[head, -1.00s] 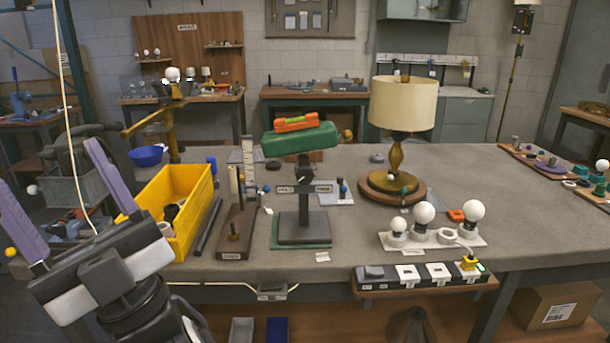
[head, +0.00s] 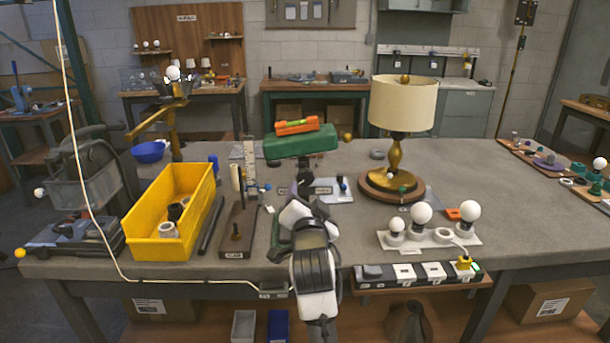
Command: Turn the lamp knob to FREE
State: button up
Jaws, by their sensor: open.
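A stand carries a green block (head: 318,143) on top, with a label plate below it. A right-hand label (head: 321,190) shows beside my gripper, too small to read surely; the left one is partly covered. My gripper (head: 304,180) is in front of the stand's post, pointing away from me, and its open jaws are seen end-on from behind. The knob cannot be made out; my wrist and gripper cover the middle of the plate and most of the stand's base. I cannot tell whether the jaws touch anything.
An orange level (head: 297,126) lies on the green block. A wooden post with a scale (head: 249,165) stands close left, beside a yellow bin (head: 150,225). A brass table lamp (head: 396,160) stands to the right, with a bulb board (head: 470,238) nearer the front edge.

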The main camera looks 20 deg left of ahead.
aim_at(305, 179)
jog(key=p+x, duration=0.2)
jog(key=x, duration=0.8)
jog(key=shift+w+a, duration=0.1)
jog(key=shift+w, duration=0.1)
jog(key=c, duration=1)
